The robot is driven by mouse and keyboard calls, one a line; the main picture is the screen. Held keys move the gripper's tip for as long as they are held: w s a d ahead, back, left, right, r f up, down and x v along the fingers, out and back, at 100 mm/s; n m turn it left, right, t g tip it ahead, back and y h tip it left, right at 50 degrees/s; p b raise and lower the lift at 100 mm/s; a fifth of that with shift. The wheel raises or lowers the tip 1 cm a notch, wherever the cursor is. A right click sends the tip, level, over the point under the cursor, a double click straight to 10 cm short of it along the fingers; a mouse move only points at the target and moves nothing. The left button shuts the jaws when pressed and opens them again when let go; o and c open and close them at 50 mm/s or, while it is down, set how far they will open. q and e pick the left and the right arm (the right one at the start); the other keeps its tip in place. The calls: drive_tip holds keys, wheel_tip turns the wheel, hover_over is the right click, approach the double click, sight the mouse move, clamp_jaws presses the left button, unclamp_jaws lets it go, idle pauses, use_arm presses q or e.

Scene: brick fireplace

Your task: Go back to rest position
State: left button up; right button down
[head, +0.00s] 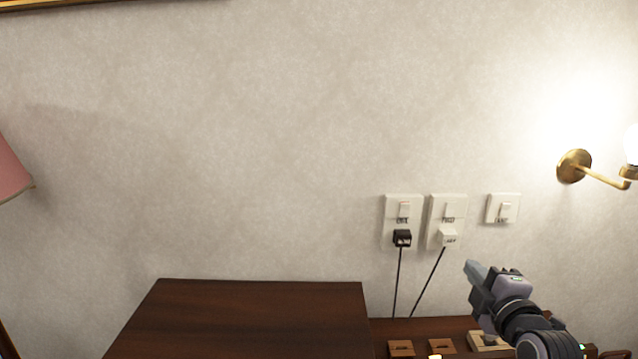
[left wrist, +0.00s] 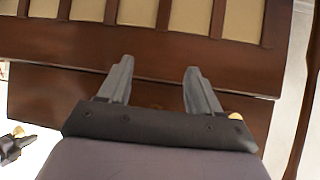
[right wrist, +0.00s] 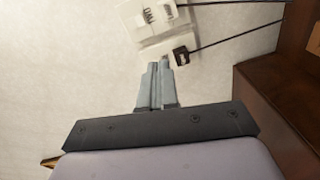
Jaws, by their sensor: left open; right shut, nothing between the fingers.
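My right gripper (head: 472,268) comes in from the lower right in the head view, in front of the wall and above the low wooden shelf. It is shut and empty; its closed fingers also show in the right wrist view (right wrist: 160,68), pointing toward a socket plate. My left gripper is outside the head view. In the left wrist view its two fingers (left wrist: 158,78) stand apart with nothing between them, over dark wooden furniture.
Two socket plates carry a black plug (head: 402,238) and a white plug (head: 448,238), with cords hanging down. A light switch (head: 503,208) and a brass wall lamp (head: 575,166) are to the right. A dark wooden cabinet (head: 250,315) stands below. The upper wall is clear.

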drive_tip(key=s+a+f+m+g, duration=0.3)
drive_tip(key=s+f, duration=0.4)
drive_tip(key=s+a+f+m+g, duration=0.2)
drive_tip(key=s+f+m+g, duration=0.1)
drive_tip(key=s+f, duration=0.4)
drive_tip(key=s+a+f+m+g, duration=0.1)
drive_tip(key=s+f+m+g, duration=0.25)
drive_tip(key=s, duration=0.65)
drive_tip(key=s+a+f+m+g, duration=0.25)
drive_tip(key=s+m+g, duration=0.2)
drive_tip(key=s, duration=0.65)
drive_tip(key=w+a+f+t+y+p, duration=0.1)
drive_tip(key=w+a+f+t+y, duration=0.1)
drive_tip(key=w+f+t, duration=0.4)
wheel_tip(320, 180, down, 3)
drive_tip(key=shift+w+r+t, duration=0.1)
drive_tip(key=shift+w+t, duration=0.3)
drive_tip(key=shift+t, duration=0.2)
drive_tip(key=shift+s, duration=0.1)
